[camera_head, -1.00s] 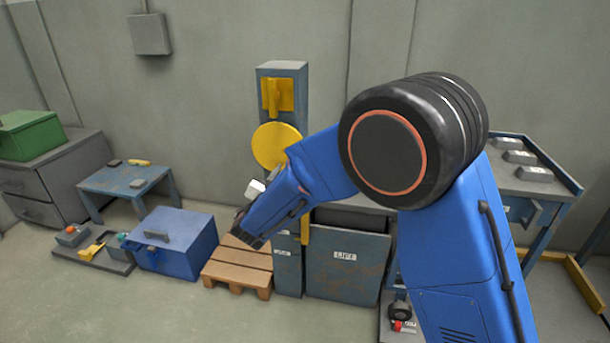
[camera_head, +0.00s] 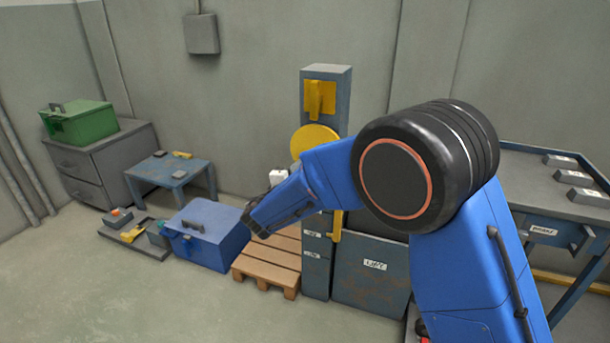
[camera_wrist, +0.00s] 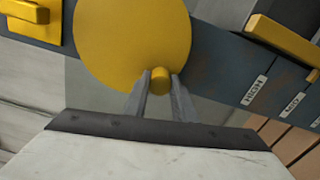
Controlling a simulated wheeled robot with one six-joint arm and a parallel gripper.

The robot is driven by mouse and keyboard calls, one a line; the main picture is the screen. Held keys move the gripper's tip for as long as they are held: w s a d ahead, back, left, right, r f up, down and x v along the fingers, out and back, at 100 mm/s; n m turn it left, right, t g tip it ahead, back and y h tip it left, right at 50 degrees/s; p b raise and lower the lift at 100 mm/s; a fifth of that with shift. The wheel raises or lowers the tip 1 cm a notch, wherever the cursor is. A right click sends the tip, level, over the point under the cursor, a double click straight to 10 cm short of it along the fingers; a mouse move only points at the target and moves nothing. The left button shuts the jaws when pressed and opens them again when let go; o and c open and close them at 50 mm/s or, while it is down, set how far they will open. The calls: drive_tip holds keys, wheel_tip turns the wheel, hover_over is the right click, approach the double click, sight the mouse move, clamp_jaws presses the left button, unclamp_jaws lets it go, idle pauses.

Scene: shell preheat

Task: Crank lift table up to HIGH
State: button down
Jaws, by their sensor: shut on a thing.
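The yellow crank wheel (camera_head: 308,138) is on the front of a tall grey-blue column (camera_head: 341,90). In the wrist view the wheel (camera_wrist: 125,35) fills the upper middle, with a short yellow knob (camera_wrist: 160,78) near its rim. My gripper (camera_wrist: 161,88) has its two fingers closed on the sides of this knob. In the head view my arm hides the fingers. Below the wheel, the column carries small white labels (camera_wrist: 255,89), one seeming to read HIGH. A yellow bar (camera_wrist: 285,45) runs beside them. The lift table (camera_head: 370,285) shows a LIFT label; my arm hides its upper part.
A wooden pallet (camera_head: 270,262) and a blue toolbox (camera_head: 215,240) stand on the floor left of the column. A low blue table (camera_head: 165,170) and grey drawers (camera_head: 105,170) are farther left. A blue workbench (camera_head: 550,205) is at right. The front-left floor is clear.

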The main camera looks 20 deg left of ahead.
sight(297, 155)
drive_tip(key=shift+a+r+m, duration=0.4)
drive_tip(key=shift+r+m, duration=0.2)
drive_tip(key=shift+m, duration=0.55)
drive_tip(key=shift+a+r+m, duration=0.45)
drive_tip(key=shift+r+m, duration=0.1)
drive_tip(key=shift+m, duration=0.55)
drive_tip(key=shift+a+r+m, duration=0.4)
drive_tip(key=shift+r+m, duration=0.2)
drive_tip(key=shift+m, duration=0.55)
drive_tip(key=c, duration=1.5)
unclamp_jaws()
drive_tip(key=shift+o, duration=0.2)
drive_tip(key=s, duration=1.7)
drive_tip(key=shift+s+a, duration=0.15)
drive_tip(key=shift+a, duration=0.15)
